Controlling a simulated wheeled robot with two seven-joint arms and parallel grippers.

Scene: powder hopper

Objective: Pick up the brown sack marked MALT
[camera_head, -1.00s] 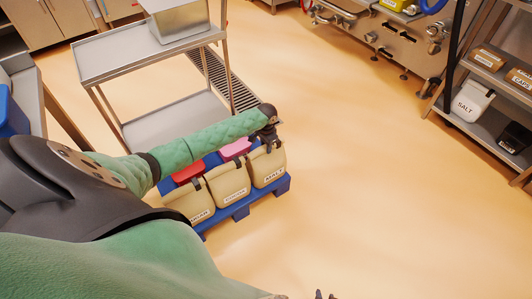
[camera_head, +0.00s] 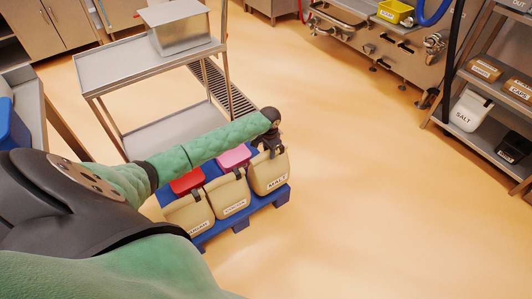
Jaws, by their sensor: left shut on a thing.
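The tan-brown sack marked MALT (camera_head: 267,174) is at the right end of a row of sacks on a blue pallet (camera_head: 240,223). Its label faces the front right. My left gripper (camera_head: 270,150) is at the sack's top edge, pointing down, and is shut on it. The fingertips are small and partly hidden against the sack. I cannot tell whether the sack's bottom is clear of the pallet. My right gripper is not in view.
Two more tan sacks (camera_head: 228,194) stand left of it, with red (camera_head: 187,181) and pink (camera_head: 233,157) items behind. A steel cart (camera_head: 150,62) stands behind the pallet. A shelf rack (camera_head: 485,100) is at the right. The floor (camera_head: 370,190) between is clear.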

